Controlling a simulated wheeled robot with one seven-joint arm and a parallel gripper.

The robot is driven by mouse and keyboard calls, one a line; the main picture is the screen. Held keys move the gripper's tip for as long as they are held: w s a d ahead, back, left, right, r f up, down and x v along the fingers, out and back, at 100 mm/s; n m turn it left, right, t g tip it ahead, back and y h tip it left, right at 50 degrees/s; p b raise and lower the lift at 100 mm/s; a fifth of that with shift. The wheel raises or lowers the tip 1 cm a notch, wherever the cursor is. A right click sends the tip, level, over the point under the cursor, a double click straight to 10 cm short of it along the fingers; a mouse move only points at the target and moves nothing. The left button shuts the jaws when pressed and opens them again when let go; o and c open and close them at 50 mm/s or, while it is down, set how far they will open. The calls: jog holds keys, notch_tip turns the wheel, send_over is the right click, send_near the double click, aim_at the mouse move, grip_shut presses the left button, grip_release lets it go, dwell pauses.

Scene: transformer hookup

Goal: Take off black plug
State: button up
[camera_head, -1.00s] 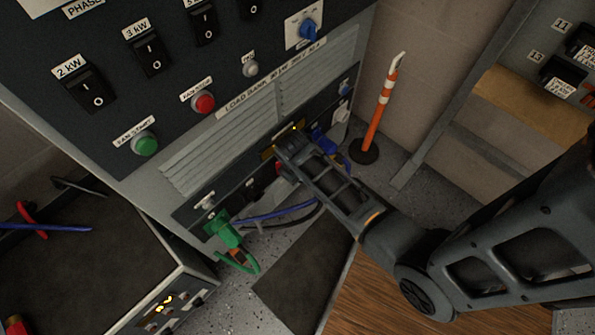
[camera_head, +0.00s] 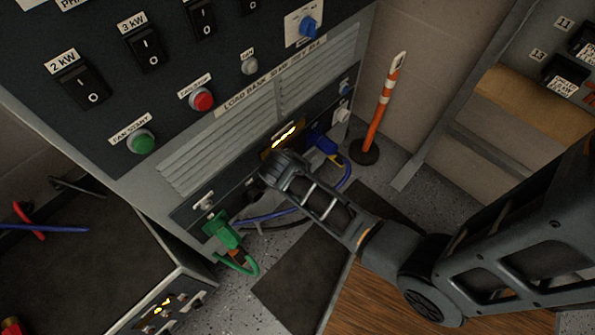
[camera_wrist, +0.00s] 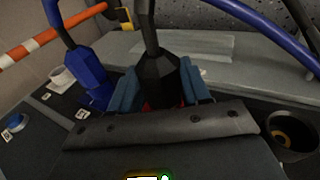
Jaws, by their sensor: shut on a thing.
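The black plug (camera_wrist: 160,78) stands upright in the wrist view, with its black cable rising from its top. My gripper (camera_wrist: 160,92) has its blue-grey fingers on both sides of the plug body, shut on it. A bit of red shows at the plug's base, behind a grey strip; I cannot tell whether the plug is still seated. In the head view my gripper (camera_head: 272,172) is at the lower socket panel (camera_head: 235,188) of the load bank and hides the plug. The blue plug (camera_wrist: 88,75) is beside it in the wrist view and also shows in the head view (camera_head: 320,138).
A green plug (camera_head: 226,232) with a green cable is left of my gripper. An empty round socket (camera_wrist: 290,132) is at the right in the wrist view. Blue and black cables (camera_head: 270,218) hang below the panel. An orange-white post (camera_head: 382,110) stands to the right.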

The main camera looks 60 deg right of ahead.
jog(key=shift+s+a+p, duration=0.25)
jog(key=shift+s+p, duration=0.25)
jog(key=shift+s, duration=0.35)
jog(key=shift+s+a+p, duration=0.2)
jog(key=shift+s+p, duration=0.25)
jog(key=shift+s, duration=0.35)
jog(key=s+p, duration=0.1)
jog(key=s, duration=0.1)
jog(key=s+a+p, duration=0.1)
jog(key=s, duration=0.1)
jog(key=shift+s+a, duration=0.15)
jog(key=shift+s, duration=0.2)
dwell(0.3)
jog(key=shift+w, duration=0.1)
